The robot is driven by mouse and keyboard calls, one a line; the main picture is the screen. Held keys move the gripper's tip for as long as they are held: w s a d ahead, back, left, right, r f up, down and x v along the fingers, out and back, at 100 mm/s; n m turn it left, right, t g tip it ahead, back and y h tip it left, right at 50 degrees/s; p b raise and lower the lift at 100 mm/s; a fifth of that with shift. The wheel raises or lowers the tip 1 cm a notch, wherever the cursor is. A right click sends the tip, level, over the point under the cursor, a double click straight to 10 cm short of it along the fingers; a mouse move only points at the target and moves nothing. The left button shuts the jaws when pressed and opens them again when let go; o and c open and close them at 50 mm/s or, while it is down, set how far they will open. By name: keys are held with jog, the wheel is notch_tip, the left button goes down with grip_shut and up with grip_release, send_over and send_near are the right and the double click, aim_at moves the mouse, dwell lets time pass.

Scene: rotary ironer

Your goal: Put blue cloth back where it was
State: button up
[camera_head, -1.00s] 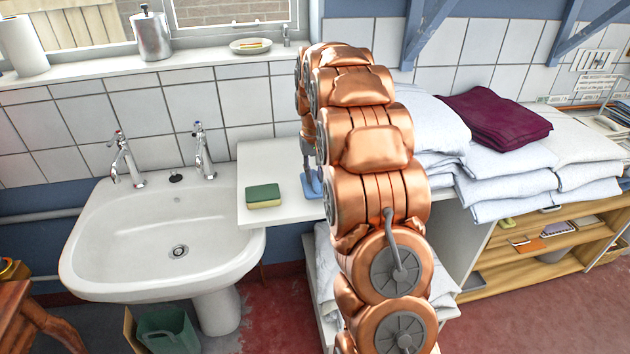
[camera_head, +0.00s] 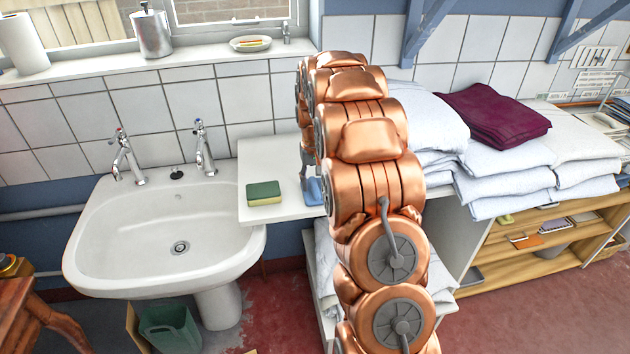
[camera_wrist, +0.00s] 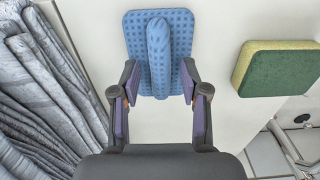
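The blue cloth (camera_wrist: 158,50) lies on the white counter (camera_wrist: 225,40), flat with a raised fold or ridge down its middle. In the head view the cloth (camera_head: 314,191) shows beside my arm, partly hidden by it, on the counter right of the sponge. My gripper (camera_wrist: 160,78) is open in the wrist view. Its fingertips stand on either side of the ridge, over the near part of the cloth, with a visible gap to the ridge on both sides. Nothing is held. In the head view my arm hides most of the gripper.
A green and yellow sponge (camera_head: 264,193) lies on the counter, left of the cloth. The sink (camera_head: 130,240) with two taps is further left. Stacked white linen (camera_head: 505,160) with a maroon cloth (camera_head: 494,115) on top is to the right. Grey-looking folded fabric (camera_wrist: 45,90) is close left in the wrist view.

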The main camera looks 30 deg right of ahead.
aim_at(315, 184)
jog(key=shift+r, duration=0.1)
notch_tip(315, 184, up, 12)
jog(key=b, duration=0.3)
dwell(0.5)
jog(key=shift+s+a, duration=0.1)
jog(key=s+a+n, duration=0.3)
jog(key=s+a, duration=1.4)
jog(key=s+a+f+g, duration=0.1)
jog(key=s+a+f, duration=0.2)
jog(key=s, duration=0.7)
jog(key=s+a+f+n, duration=0.1)
jog(key=s+a+f, duration=0.2)
jog(key=s, duration=0.7)
jog(key=shift+s+a+f+n+g, duration=0.15)
jog(key=shift+s+a+n+g, duration=0.15)
jog(key=shift+s+a+g, duration=0.1)
